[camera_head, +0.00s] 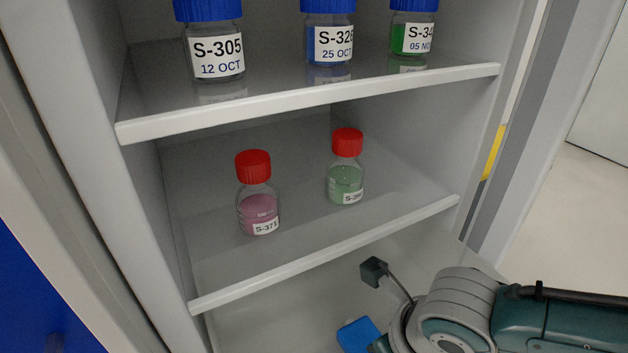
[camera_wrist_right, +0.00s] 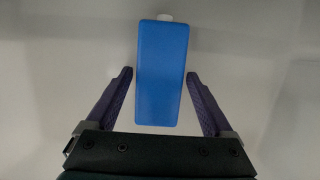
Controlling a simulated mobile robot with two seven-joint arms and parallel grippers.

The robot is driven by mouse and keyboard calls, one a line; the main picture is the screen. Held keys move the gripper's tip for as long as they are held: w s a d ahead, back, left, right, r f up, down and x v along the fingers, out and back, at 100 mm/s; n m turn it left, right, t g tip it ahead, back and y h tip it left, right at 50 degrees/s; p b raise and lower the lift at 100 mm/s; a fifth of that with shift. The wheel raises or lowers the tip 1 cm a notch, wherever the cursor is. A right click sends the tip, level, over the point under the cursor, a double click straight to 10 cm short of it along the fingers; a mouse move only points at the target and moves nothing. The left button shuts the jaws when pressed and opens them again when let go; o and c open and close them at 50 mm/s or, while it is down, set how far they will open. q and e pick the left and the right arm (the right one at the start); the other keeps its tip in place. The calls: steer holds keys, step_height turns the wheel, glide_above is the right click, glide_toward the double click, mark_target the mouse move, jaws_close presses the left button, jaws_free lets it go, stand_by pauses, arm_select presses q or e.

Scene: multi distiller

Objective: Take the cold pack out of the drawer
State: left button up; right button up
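The cold pack is a blue flat block with a small white cap, and it lies in the bottom compartment, partly visible in the head view (camera_head: 358,335). In the right wrist view the cold pack (camera_wrist_right: 161,75) lies lengthwise between the fingers of my right gripper (camera_wrist_right: 159,75). The fingers are open, with a gap on each side of the pack. In the head view my right arm covers the gripper and part of the pack. My left gripper is not in view.
A middle shelf (camera_head: 330,248) above the pack holds a pink bottle (camera_head: 258,208) and a green bottle (camera_head: 346,180) with red caps. An upper shelf (camera_head: 310,97) holds several blue-capped bottles. The cabinet's left wall (camera_head: 85,130) stands beside the compartment.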

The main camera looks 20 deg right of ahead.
steer(key=c, duration=1.2)
steer(key=shift+c, duration=0.2)
